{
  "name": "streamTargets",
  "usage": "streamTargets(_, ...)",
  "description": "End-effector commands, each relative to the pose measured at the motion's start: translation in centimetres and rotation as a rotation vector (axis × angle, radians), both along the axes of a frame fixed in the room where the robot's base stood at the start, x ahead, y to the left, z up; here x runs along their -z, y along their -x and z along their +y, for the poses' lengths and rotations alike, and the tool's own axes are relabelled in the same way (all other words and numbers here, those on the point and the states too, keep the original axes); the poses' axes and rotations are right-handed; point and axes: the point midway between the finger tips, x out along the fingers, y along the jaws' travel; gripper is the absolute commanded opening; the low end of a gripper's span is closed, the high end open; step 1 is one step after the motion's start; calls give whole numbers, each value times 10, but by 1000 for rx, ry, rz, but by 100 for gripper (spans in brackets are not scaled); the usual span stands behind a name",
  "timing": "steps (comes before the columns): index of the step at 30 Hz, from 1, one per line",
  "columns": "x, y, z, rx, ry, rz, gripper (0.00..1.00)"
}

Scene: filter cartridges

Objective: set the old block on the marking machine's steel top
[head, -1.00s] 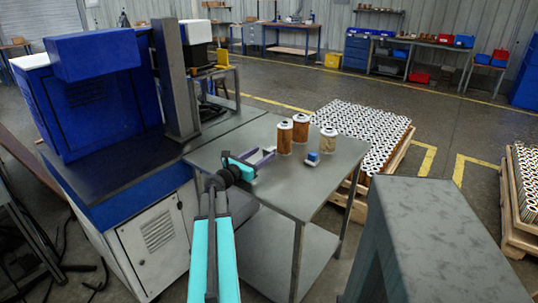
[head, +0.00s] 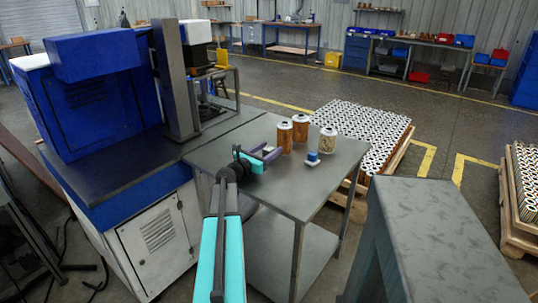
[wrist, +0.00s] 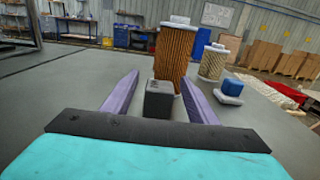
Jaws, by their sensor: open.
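A small dark grey block (wrist: 159,101) with a lighter top stands on the grey table between the two purple fingers of my gripper (wrist: 160,76). The jaws are open, with a gap on each side of the block. In the head view my gripper (head: 267,155) is low over the table's left part and hides most of what is between its fingers. A blue block on a pale base (head: 313,158) sits to its right; it also shows in the wrist view (wrist: 232,88). The blue marking machine (head: 95,95) stands at left, with a dark steel top (head: 110,172).
Several filter cartridges stand just behind the block, the nearest a brown pleated one (wrist: 173,55). The machine's column (head: 177,80) rises from its top. The grey table (head: 300,195) adjoins the machine and is clear at its front. A pallet of cartridges (head: 365,135) is behind.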

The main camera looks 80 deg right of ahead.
Motion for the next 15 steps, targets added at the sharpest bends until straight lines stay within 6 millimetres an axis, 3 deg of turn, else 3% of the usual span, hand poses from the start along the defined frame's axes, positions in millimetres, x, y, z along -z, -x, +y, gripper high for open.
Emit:
streamTargets(14,0,0,0,0,0,0,53)
streamTargets(15,0,0,0,0,0,0,50)
